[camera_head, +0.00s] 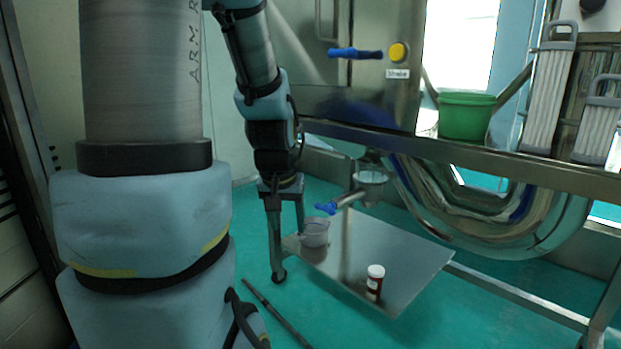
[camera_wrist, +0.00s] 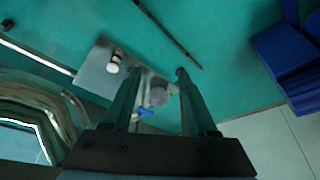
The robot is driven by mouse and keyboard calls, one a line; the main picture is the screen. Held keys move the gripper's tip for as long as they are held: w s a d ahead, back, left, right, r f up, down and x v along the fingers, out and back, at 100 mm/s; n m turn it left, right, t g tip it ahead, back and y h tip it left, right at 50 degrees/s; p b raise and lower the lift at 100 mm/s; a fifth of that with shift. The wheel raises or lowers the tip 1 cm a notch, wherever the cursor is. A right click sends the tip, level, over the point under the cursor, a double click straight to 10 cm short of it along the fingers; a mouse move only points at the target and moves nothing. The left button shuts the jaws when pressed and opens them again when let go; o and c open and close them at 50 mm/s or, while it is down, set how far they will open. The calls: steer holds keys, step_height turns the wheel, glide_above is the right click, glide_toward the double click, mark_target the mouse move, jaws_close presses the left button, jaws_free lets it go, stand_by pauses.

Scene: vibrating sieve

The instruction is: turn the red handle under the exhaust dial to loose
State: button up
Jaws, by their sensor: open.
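I see no red handle and no exhaust dial in either view. My gripper (camera_head: 284,212) hangs downward in front of the steel machine in the head view. In the wrist view its two long fingers (camera_wrist: 158,76) are apart, with nothing held between them. A blue valve handle (camera_head: 325,208) on a steel outlet pipe (camera_head: 352,197) is to the right of my gripper in the head view. The blue valve handle also shows between the fingers in the wrist view (camera_wrist: 146,112).
A low metal shelf (camera_head: 385,255) bears a clear cup (camera_head: 315,232) and a white-capped bottle (camera_head: 375,283). The steel cabinet (camera_head: 385,95) has a blue lever (camera_head: 355,53) and a yellow button (camera_head: 397,52). A green bucket (camera_head: 466,115) and filters (camera_head: 549,98) stand at right.

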steer(key=s+a+f+g, duration=0.2)
steer(key=s+f, duration=0.1)
steer(key=s, duration=0.4)
step_height(320, 180, up, 15)
steer(key=p, duration=1.5)
steer(key=shift+s+d+f+g, duration=0.15)
steer(key=shift+s+f+g, duration=0.05)
steer(key=shift+s+g, duration=0.15)
